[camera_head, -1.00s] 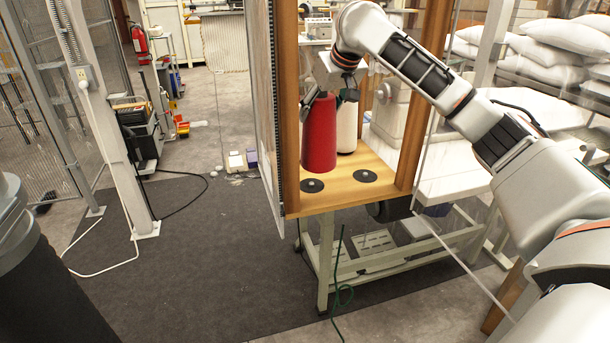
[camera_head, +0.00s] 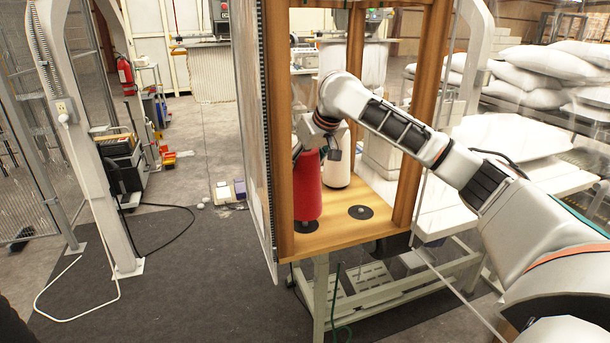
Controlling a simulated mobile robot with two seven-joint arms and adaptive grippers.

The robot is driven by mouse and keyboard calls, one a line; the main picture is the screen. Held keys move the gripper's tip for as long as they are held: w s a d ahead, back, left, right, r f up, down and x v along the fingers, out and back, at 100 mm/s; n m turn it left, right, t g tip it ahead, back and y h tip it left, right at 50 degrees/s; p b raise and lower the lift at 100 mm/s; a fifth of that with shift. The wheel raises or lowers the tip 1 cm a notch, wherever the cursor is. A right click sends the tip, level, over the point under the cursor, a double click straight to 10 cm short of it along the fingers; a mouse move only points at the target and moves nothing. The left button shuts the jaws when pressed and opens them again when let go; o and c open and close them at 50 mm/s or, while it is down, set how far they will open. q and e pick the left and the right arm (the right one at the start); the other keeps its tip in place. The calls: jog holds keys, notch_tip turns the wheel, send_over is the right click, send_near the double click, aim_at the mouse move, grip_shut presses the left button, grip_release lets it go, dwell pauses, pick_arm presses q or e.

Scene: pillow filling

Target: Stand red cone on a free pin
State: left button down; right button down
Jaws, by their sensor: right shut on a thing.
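The red cone (camera_head: 308,190) is upright inside the wooden frame at its left side. Its base covers the back part of the front left black disc (camera_head: 306,227); I cannot tell whether it rests on it or hangs just above. No pin shows at that disc. My right gripper (camera_head: 322,150) reaches in from the right and is shut on the cone's top, partly hiding it. A cream cone (camera_head: 338,158) stands behind, to the right. My left gripper is out of view.
The wooden board (camera_head: 335,237) is on a metal cart. Wooden posts (camera_head: 407,120) stand at its corners, and a clear panel (camera_head: 257,150) hangs along the left side. White sacks (camera_head: 540,75) lie at the right.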

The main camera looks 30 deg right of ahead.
notch_tip(320, 180, down, 3)
jog(key=shift+r, duration=0.1)
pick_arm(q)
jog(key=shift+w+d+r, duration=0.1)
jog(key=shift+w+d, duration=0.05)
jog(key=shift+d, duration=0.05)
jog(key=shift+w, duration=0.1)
pick_arm(e)
jog(key=c, duration=0.8)
grip_release()
jog(key=shift+f, duration=0.3)
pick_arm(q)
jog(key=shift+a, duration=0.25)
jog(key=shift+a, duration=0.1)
pick_arm(e)
jog(key=shift+r, duration=0.15)
